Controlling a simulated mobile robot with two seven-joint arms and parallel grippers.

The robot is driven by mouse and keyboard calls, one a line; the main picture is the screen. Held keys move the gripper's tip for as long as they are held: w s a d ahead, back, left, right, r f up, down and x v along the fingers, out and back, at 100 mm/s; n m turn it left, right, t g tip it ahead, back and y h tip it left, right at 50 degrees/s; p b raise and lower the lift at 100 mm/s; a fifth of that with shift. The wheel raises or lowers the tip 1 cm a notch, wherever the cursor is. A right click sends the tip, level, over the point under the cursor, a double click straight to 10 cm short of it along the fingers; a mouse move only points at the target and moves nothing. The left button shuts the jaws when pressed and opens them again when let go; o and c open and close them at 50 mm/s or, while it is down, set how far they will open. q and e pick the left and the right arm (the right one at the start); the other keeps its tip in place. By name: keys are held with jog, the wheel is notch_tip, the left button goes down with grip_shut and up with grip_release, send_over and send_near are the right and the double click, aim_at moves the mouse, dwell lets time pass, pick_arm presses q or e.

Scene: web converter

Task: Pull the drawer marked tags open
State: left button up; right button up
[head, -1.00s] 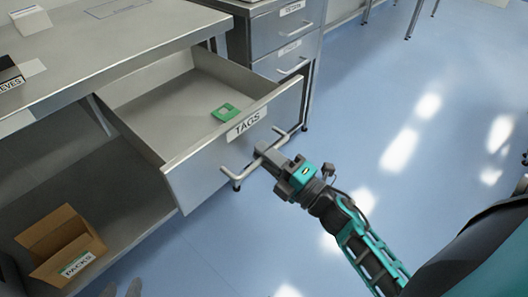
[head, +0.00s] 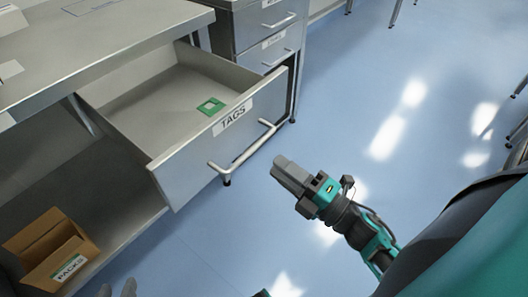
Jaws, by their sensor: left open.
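The drawer marked TAGS (head: 205,157) stands pulled out from under the steel bench. A green-framed tag (head: 210,106) lies on its floor. Its bar handle (head: 243,153) is on the front panel below the label. My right gripper (head: 279,167) is in front of the drawer, to the right of the handle and apart from it, with nothing visible in it. Its fingers overlap in this view, so their gap cannot be judged. My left gripper (head: 116,291) shows only its fingertips at the bottom edge, open, well below the drawer.
A cardboard box labelled PACKS (head: 75,249) sits on the lower shelf at bottom left. The bench top (head: 100,40) is above the drawer. A cabinet with other closed drawers (head: 268,42) stands behind. The blue floor (head: 350,110) at right is clear nearby.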

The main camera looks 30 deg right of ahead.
pick_arm(q)
jog(key=shift+a, duration=0.1)
pick_arm(e)
jog(key=shift+v, duration=2.35)
pick_arm(q)
jog(key=shift+r, duration=0.1)
pick_arm(e)
jog(key=shift+w+r, duration=0.1)
pick_arm(q)
notch_tip(320, 180, up, 7)
jog(key=s+a+y+p, duration=0.1)
jog(key=a+p, duration=0.2)
jog(key=p, duration=0.8)
jog(key=shift+s+p, duration=0.25)
jog(key=shift+p, duration=0.05)
pick_arm(e)
jog(key=a+f+m+g+h, duration=0.1)
jog(key=a+m+g+h, duration=0.3)
jog(key=m, duration=1.5)
jog(key=a+g, duration=0.4)
jog(key=shift+w+h, duration=0.4)
pick_arm(q)
jog(key=shift+d, duration=0.15)
pick_arm(e)
jog(key=shift+f, duration=0.15)
